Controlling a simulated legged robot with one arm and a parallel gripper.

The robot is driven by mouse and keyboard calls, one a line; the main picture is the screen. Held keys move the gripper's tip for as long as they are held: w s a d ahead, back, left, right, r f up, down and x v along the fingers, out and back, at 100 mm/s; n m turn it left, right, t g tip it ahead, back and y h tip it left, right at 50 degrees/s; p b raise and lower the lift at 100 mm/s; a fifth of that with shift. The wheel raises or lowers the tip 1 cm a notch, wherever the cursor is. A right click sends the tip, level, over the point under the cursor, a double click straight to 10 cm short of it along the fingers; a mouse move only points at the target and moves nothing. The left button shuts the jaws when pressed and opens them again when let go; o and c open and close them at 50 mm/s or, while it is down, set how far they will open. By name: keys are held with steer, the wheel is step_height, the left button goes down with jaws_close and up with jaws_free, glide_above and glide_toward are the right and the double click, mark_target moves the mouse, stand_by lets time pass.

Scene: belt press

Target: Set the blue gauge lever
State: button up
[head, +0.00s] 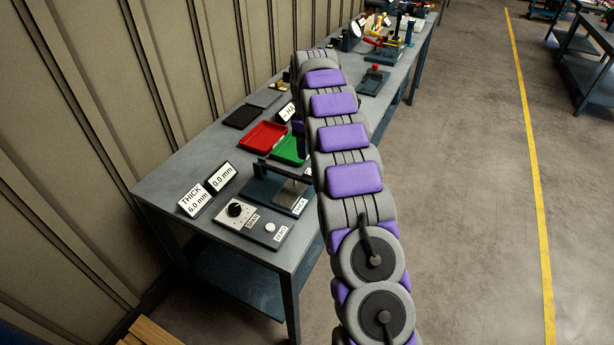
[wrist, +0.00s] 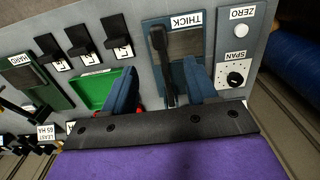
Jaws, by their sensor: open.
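The blue gauge plate labelled THICK (wrist: 188,18) shows at the top middle of the wrist view, with a dark lever-like arm (wrist: 158,42) running down over it. Its dark blue base also shows in the head view (head: 262,190), partly covered by my arm. My gripper (wrist: 160,85) is open and empty, its two blue fingers pointing at the gauge. In the picture the dark arm lies between the fingers, with a gap on both sides; I cannot tell the depth between them. My gripper is hidden behind my arm in the head view.
A panel with a SPAN knob (head: 235,210) and a white ZERO button (head: 270,227) is beside the gauge. Signs read THICK 6.0 mm (head: 194,200) and 0.0 mm (head: 222,177). A red tray (head: 263,137) and green tray (head: 290,150) lie further along the bench. Open floor lies right.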

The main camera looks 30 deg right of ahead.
mark_target(308, 177)
step_height(308, 177, down, 12)
steer(key=shift+d+f+b, duration=0.15)
steer(key=shift+f+b, duration=0.05)
steer(key=shift+b, duration=1)
jaws_close()
